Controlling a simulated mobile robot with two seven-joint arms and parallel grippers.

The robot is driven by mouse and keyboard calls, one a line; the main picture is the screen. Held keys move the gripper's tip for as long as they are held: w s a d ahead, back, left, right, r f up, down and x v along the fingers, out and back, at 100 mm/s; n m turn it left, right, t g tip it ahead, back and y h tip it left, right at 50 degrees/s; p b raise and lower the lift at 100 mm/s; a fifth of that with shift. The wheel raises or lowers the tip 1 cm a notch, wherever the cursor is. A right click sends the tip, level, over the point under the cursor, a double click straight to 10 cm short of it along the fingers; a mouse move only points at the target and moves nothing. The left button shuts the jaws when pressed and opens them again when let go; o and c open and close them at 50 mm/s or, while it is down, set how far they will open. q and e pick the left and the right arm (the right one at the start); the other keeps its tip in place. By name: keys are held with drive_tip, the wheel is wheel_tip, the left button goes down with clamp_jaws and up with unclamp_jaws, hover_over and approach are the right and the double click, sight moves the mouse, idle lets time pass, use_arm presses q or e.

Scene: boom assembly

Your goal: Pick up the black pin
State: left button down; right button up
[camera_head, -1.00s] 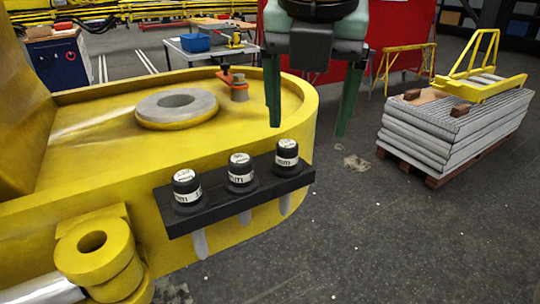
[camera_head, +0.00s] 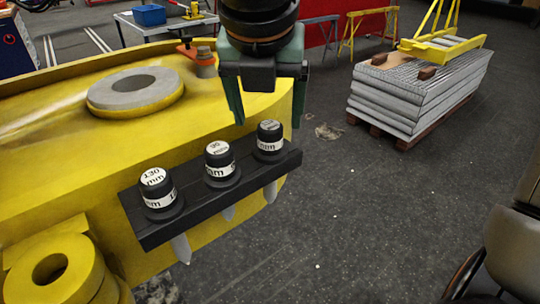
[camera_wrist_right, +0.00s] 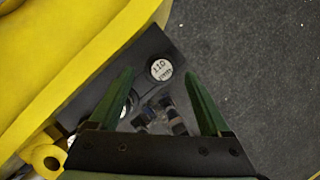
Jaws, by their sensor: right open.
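Three black pins with white label bands stand upright in a row in a black holder (camera_head: 150,232): a left pin (camera_head: 158,192), a middle pin (camera_head: 220,165) and a right pin (camera_head: 269,141). Their pointed ends show below the holder. My right gripper (camera_head: 267,114) is open and empty, pointing down, with its fingers on either side of the space above and behind the right pin. In the right wrist view a round white-topped pin (camera_wrist_right: 161,70) appears between and slightly beyond the open fingers (camera_wrist_right: 158,75). Another pin is partly hidden by the left finger. My left gripper is not in view.
The holder is fixed to the side of a large yellow boom part (camera_head: 60,160) with a grey ring (camera_head: 135,92) on top. An orange-handled part (camera_head: 203,62) sits near its far edge. A pallet stack (camera_head: 415,95) stands right.

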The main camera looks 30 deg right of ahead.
sight(269, 126)
drive_tip(key=x, duration=0.4)
drive_tip(key=shift+d+f+p, duration=0.15)
drive_tip(key=shift+f+p, duration=0.05)
drive_tip(key=shift+p, duration=0.15)
drive_tip(key=shift+c, duration=0.3)
clamp_jaws()
drive_tip(key=shift+r, duration=0.1)
idle(0.6)
